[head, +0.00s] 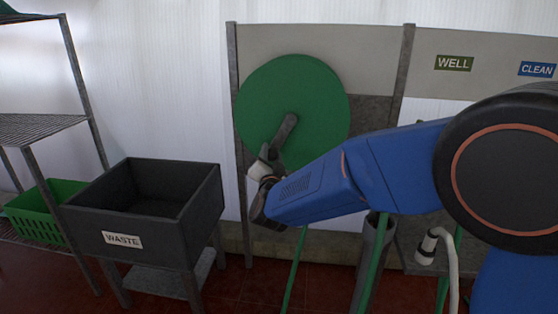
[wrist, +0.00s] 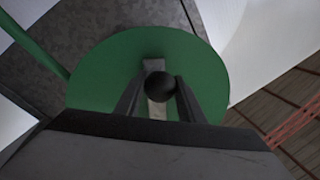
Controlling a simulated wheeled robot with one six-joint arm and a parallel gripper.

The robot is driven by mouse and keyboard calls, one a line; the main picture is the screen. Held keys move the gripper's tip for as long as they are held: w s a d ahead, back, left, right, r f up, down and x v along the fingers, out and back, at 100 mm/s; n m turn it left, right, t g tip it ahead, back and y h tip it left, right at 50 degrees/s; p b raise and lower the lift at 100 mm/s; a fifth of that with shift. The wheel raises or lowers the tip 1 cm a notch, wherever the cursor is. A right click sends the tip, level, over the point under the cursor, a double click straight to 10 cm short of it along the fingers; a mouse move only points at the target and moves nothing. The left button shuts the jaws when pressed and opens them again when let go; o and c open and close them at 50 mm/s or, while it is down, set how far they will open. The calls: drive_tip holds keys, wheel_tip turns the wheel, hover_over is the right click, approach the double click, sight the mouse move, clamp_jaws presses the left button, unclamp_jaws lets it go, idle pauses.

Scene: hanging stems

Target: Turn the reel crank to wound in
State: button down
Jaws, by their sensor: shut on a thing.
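The green reel (head: 310,95) is a large disc mounted on a grey panel, and it fills the middle of the wrist view (wrist: 100,75). Its grey crank arm (head: 285,133) slants from near the disc's middle down to the left. The dark round crank knob (wrist: 160,87) sits between my gripper's fingers (wrist: 160,80) in the wrist view, and they are shut on it. In the head view my gripper is at the crank's lower left end, partly hidden by my blue arm. A green hose (head: 295,272) hangs below the reel.
A black bin marked WASTE (head: 150,205) stands left of the reel. A wire shelf (head: 45,128) with a green crate (head: 45,212) is at the far left. Signs WELL (head: 453,63) and CLEAN (head: 537,69) are on the right panel. A white hose (head: 447,255) hangs at lower right.

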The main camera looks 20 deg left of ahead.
drive_tip(key=shift+s+a+r+m, duration=0.1)
drive_tip(key=shift+a+r+m, duration=0.15)
drive_tip(key=shift+a+m, duration=0.3)
drive_tip(key=a+r+m+t+h, duration=0.25)
drive_tip(key=r+m+h, duration=0.25)
drive_tip(key=r+m, duration=1.2)
drive_tip(key=shift+w+d+r+m+g+h, duration=0.25)
drive_tip(key=shift+d+r+m+g+h, duration=0.25)
drive_tip(key=shift+d+m, duration=1.65)
drive_tip(key=shift+w+d+r+m+g+h, duration=0.2)
drive_tip(key=shift+d+r+m, duration=0.5)
drive_tip(key=shift+m, duration=2.65)
drive_tip(key=shift+w+d+r+m+g+h, duration=0.4)
drive_tip(key=shift+d+m, duration=1.2)
drive_tip(key=shift+m, duration=1.15)
drive_tip(key=shift+s, duration=0.1)
drive_tip(key=c, duration=1.2)
unclamp_jaws()
drive_tip(key=shift+d, duration=0.1)
